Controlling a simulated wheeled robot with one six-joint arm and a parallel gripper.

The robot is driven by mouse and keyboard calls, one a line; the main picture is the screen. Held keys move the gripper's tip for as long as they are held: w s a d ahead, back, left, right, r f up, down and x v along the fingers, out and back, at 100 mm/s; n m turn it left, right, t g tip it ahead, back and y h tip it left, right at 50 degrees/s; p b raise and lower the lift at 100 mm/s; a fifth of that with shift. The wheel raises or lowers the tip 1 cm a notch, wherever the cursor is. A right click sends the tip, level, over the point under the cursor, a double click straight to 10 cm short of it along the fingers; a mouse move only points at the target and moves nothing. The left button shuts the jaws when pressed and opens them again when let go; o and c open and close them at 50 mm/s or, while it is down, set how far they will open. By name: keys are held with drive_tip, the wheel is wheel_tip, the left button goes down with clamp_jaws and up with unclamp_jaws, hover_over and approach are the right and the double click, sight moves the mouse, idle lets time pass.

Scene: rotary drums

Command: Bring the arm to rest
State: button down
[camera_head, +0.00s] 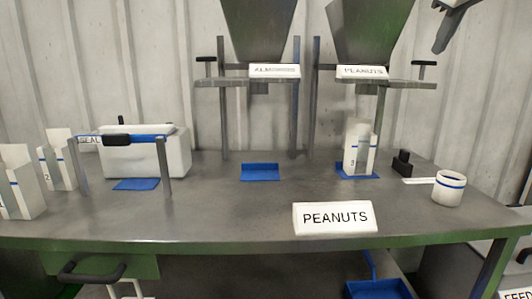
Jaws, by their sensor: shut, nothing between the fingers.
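My gripper (442,42) shows at the top right corner, dark grey and pointing down to the left. It is shut and empty. It is in the air, apart from everything on the table (235,220), up and to the right of the right-hand hopper (368,30). Most of my arm is out of the picture.
A white carton (350,160) stands on a blue plate under the right hopper, labelled PEANUTS. A sealer (150,152) and cartons (60,165) stand left. A PEANUTS sign (335,217) is at the front.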

drive_tip(key=s+a+f+m+g, duration=0.1)
drive_tip(key=s+a+f, duration=0.3)
drive_tip(key=s+f, duration=0.5)
drive_tip(key=s+a+f+m+g+y, duration=0.1)
drive_tip(key=s+a+f, duration=0.3)
drive_tip(key=f, duration=2.2)
drive_tip(key=s+a+f+m+g+y, duration=0.1)
drive_tip(key=s+a+f+m, duration=0.2)
drive_tip(key=s+f, duration=1.1)
wheel_tip(320, 180, down, 4)
drive_tip(key=shift+a+f+g, duration=0.25)
drive_tip(key=shift+a+g, duration=0.05)
drive_tip(key=shift+a, duration=0.55)
